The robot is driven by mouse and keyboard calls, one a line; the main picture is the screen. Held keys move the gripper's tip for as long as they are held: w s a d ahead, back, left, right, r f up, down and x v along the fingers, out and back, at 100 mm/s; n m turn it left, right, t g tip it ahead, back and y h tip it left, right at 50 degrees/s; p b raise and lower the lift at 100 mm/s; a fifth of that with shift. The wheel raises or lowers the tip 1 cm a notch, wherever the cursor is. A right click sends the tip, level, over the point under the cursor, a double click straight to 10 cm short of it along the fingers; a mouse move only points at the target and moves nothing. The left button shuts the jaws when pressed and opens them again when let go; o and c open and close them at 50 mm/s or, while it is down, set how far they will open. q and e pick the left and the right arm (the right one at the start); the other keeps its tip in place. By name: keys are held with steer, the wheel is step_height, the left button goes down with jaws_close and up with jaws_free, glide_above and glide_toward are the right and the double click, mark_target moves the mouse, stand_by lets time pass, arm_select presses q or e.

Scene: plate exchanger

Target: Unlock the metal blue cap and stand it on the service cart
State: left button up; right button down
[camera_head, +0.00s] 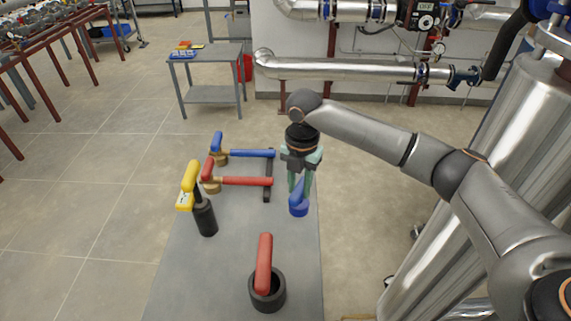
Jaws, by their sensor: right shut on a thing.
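The blue cap (298,208) is at the right part of the near grey top, close to its right edge. My right gripper (299,190) points down from above, with its green fingers shut on the upper part of the blue cap. I cannot tell whether the cap touches the top or hangs just above it. The near grey top (220,265) may be the service cart; its lower part is hidden. My left gripper is not in view.
On the top are a blue-handled valve (252,153), a red-handled valve (246,181), a black bar (268,188), a yellow-handled black cylinder (205,218) and a red handle (264,262) in a black ring (267,299). A grey table (215,57) stands behind.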

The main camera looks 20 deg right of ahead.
steer(key=shift+w, duration=0.45)
steer(key=shift+s+f, duration=0.2)
steer(key=shift+f, duration=0.35)
step_height(320, 180, down, 5)
steer(key=b, duration=0.3)
steer(key=shift+w+f+b, duration=0.1)
steer(key=shift+f+b, duration=0.3)
steer(key=shift+b, duration=0.2)
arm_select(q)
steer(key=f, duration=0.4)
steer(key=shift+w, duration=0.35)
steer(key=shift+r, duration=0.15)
arm_select(e)
steer(key=shift+f, duration=0.1)
steer(key=shift+a+f+p, duration=0.1)
steer(key=shift+f+p, duration=0.15)
steer(key=shift+p, duration=0.15)
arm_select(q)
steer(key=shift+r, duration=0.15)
